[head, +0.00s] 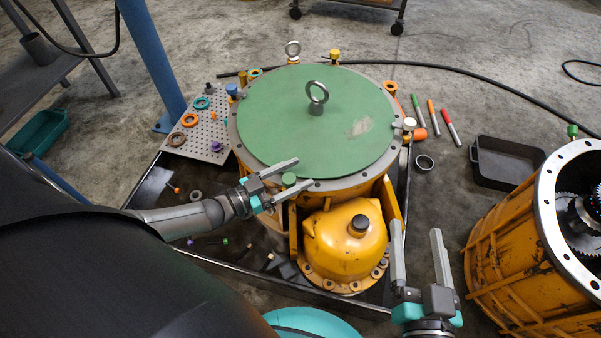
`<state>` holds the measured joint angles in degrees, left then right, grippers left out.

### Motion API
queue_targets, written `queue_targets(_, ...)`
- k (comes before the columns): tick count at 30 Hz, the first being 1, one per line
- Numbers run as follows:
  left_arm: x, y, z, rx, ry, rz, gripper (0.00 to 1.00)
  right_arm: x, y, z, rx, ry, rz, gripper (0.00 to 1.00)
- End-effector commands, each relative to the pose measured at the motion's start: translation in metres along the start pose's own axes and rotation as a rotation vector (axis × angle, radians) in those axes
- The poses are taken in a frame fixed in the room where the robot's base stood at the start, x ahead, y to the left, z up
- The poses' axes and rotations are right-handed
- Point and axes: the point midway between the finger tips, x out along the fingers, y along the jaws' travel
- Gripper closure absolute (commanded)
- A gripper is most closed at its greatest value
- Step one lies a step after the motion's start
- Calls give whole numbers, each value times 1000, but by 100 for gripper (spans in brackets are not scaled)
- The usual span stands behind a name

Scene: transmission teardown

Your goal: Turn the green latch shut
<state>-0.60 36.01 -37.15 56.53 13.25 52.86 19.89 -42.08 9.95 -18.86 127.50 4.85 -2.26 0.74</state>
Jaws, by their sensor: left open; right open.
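The green latch (289,180) is a small green-capped knob at the near rim of the round green lid (285,115) on the yellow transmission housing. My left gripper (297,174) is open, with its two fingers on either side of the green cap. I cannot tell whether either finger touches it. The latch's lower part and the way it points are hidden. My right gripper (416,227) is open and empty, to the right of the yellow domed cover (343,243).
Other latches on the rim have blue (231,90), yellow (335,54) and cream (409,122) caps. A lifting eye (317,92) stands on the lid. A pegboard (203,136) with rings is at left. An open yellow housing (520,240) and black tray (503,163) are at right.

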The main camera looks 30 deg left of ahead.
Motion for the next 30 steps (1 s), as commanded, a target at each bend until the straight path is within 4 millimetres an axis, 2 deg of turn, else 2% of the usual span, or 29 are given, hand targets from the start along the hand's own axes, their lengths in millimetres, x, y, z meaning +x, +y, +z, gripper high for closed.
queue_targets(6, 14, 0, 0, -1, 2, 0, 28, -3, -4, -3, 14, 60, -10, 28)
queue_targets(17, 17, 0, 0, -1, 0, 0, 28, -4, -5, -4, 17, 74, -12, 28)
queue_targets(30, 16, 0, 0, -1, 0, 0, 76, -4, -5, -4, 17, 72, -12, 28)
